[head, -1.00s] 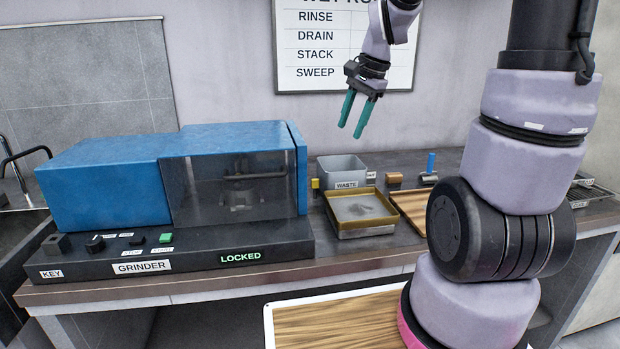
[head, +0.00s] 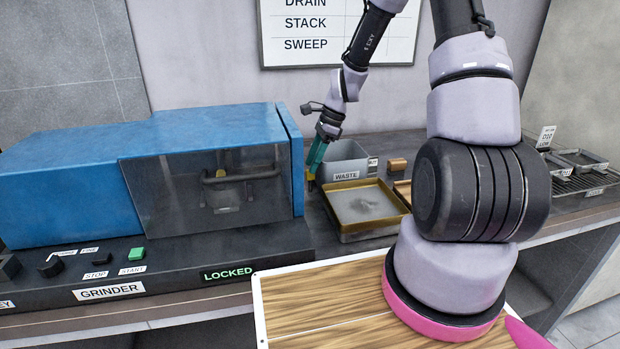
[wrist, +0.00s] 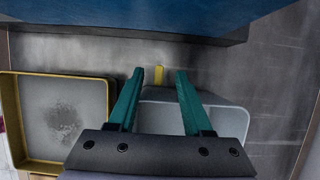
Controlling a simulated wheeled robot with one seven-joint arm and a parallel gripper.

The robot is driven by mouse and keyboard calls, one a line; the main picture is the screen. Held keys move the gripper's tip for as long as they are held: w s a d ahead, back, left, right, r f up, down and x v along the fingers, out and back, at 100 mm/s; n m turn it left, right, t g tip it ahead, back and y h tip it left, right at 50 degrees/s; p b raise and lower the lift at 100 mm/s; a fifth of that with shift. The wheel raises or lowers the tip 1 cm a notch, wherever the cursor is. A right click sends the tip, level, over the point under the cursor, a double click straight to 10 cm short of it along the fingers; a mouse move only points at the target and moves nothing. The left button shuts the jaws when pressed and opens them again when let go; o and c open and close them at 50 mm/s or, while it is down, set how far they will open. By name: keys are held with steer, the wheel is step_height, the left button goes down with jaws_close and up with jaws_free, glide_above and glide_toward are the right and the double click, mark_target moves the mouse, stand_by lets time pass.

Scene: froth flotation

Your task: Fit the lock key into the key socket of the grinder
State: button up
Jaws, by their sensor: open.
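A small yellow piece, which looks like the lock key (wrist: 158,75), stands on the counter between the grinder and the waste bin. It shows in the wrist view between the fingertips. My gripper (wrist: 160,73) is open, with its teal fingers on either side of the key; I cannot tell whether they touch it. In the head view my gripper (head: 313,168) points down beside the right end of the blue grinder (head: 70,165), largely covering the key. The grinder's display reads LOCKED. The black key socket (head: 7,266) is cut off at the left edge.
The grey waste bin (head: 345,156) stands just right of my gripper. A yellow-rimmed tray (head: 345,229) of grey material sits in front of it. A brown block (head: 397,164) lies farther right. A wood-topped surface (head: 320,300) is in front of the counter.

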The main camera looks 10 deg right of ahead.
mark_target(310, 180)
steer(key=x, duration=0.6)
steer(key=shift+a+f, duration=0.1)
steer(key=shift+f, duration=0.15)
jaws_close()
